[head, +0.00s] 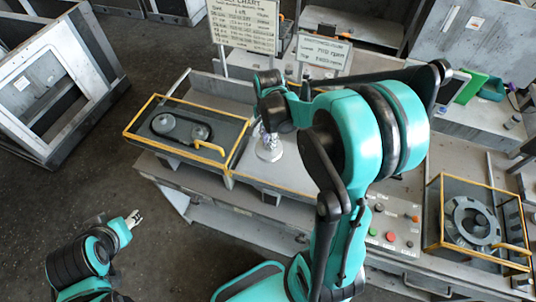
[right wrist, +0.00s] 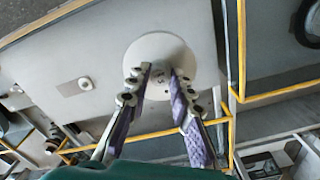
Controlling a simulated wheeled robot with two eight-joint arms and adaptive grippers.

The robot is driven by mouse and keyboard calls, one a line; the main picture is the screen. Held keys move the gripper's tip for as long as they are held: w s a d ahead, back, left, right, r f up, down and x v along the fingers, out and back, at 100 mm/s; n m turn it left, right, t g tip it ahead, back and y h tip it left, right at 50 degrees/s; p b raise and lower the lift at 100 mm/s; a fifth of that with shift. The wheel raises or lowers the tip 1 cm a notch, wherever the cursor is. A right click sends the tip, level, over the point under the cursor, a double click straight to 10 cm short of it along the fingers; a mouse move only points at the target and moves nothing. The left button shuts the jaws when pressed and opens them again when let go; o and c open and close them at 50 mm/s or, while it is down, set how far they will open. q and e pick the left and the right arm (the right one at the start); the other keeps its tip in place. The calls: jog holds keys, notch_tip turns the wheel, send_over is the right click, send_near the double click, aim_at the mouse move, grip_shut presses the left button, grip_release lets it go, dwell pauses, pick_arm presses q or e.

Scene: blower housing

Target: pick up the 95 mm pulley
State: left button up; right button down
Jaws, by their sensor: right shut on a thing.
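In the right wrist view a round pale grey disc-shaped pulley (right wrist: 158,42) lies over a flat grey surface. My right gripper (right wrist: 163,78) is shut on it, with a purple-padded finger on either side of its middle. Its size marking cannot be read. In the head view my right gripper (head: 267,128) points down at the middle of the bench, and a small silvery round shape (head: 269,150) shows beneath it. Whether the pulley touches the surface cannot be told. My left gripper (head: 134,218) is low at the left, away from the bench; its finger gap is too small to judge.
A yellow-framed case (head: 150,113) with a belt and wheels stands left on the bench. Another yellow-framed case (head: 432,215) with a ringed housing stands right. Chart signs (head: 244,24) rise behind. Buttons (head: 390,236) line the bench front. A small knob (right wrist: 85,83) sits beside the pulley.

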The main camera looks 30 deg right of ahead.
jog(key=s+a+r+p, duration=0.1)
jog(key=s+a, duration=0.2)
jog(key=s, duration=0.3)
jog(key=shift+a+r+p, duration=0.3)
jog(key=shift+a, duration=0.05)
jog(key=shift+s, duration=0.1)
